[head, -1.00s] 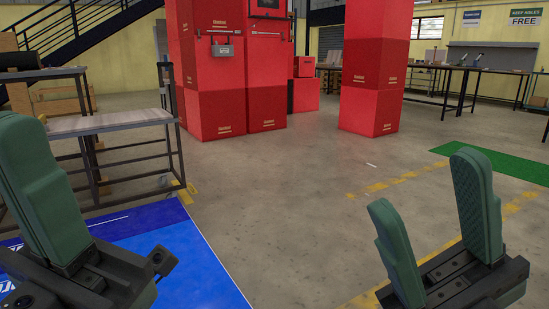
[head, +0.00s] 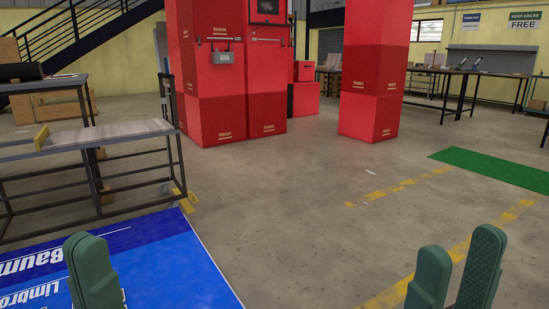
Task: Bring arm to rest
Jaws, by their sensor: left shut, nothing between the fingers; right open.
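My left gripper (head: 93,272) shows at the bottom left, above the blue mat. Its green fingers are together with nothing between them. My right gripper (head: 452,268) shows at the bottom right, above the concrete floor. Its two green fingers stand apart with an empty gap between them. Only the upper parts of the fingers are in view; the gripper bodies and both arms are below the picture edge. Neither gripper touches anything that I can see.
A metal-framed workbench (head: 92,140) stands at the left, beside the blue mat (head: 180,262). Red cabinets (head: 222,115) and a red pillar (head: 370,110) stand further back. A green mat (head: 497,165) lies at the right. The concrete floor (head: 290,200) between is open.

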